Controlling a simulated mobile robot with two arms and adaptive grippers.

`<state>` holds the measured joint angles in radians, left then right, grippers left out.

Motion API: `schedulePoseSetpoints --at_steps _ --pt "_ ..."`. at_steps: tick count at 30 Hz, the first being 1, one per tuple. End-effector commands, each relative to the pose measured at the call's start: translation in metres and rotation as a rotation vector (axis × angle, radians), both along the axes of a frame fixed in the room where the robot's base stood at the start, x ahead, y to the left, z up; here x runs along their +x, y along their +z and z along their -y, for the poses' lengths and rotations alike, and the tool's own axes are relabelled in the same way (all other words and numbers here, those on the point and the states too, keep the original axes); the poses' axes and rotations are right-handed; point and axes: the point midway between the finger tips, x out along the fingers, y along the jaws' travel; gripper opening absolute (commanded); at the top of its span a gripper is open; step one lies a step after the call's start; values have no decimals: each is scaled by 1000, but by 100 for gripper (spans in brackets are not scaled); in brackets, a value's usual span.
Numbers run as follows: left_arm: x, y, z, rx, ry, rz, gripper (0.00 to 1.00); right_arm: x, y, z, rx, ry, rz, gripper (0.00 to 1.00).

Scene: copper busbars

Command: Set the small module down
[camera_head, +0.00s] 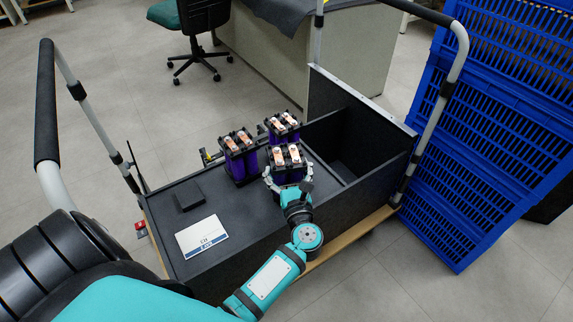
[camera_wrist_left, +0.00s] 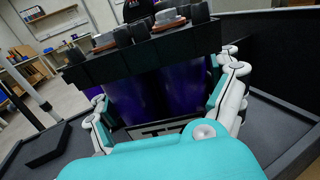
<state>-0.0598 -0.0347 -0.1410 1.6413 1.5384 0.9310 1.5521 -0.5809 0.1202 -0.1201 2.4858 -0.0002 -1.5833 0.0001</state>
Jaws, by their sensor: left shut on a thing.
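Three small modules with purple cells, black tops and copper busbars are grouped on the dark cart top. My left gripper (camera_head: 287,182) is shut on the front module (camera_head: 289,157), its fingers on both sides of it. The wrist view shows this module (camera_wrist_left: 155,90) upright between the fingers of my left gripper (camera_wrist_left: 165,108). I cannot tell whether its base touches the surface. A second module (camera_head: 239,158) stands to its left and a third (camera_head: 283,128) stands behind it. My right gripper is not in view.
The cart top (camera_head: 160,222) carries a black block (camera_head: 188,201) and a white-and-blue label card (camera_head: 202,237). A walled open compartment (camera_head: 350,150) lies right of the modules. Blue crates (camera_head: 455,190) stand at the right. The cart's left front surface has free room.

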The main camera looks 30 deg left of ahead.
Motion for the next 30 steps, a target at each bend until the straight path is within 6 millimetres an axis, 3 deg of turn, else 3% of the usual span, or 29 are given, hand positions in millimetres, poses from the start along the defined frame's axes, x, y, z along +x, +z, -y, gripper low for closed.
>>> schedulePoseSetpoints --at_steps 4,18,19,22,30 --pt "2 -14 -1 6 -1 8 26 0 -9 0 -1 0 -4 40" --pt "1 -17 0 4 0 8 26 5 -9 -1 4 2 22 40" --pt "0 -21 0 -1 -1 -1 87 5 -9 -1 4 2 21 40" --pt "0 -21 0 0 -1 -1 100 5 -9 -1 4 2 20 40" --pt "0 -21 0 0 0 -1 100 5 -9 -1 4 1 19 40"
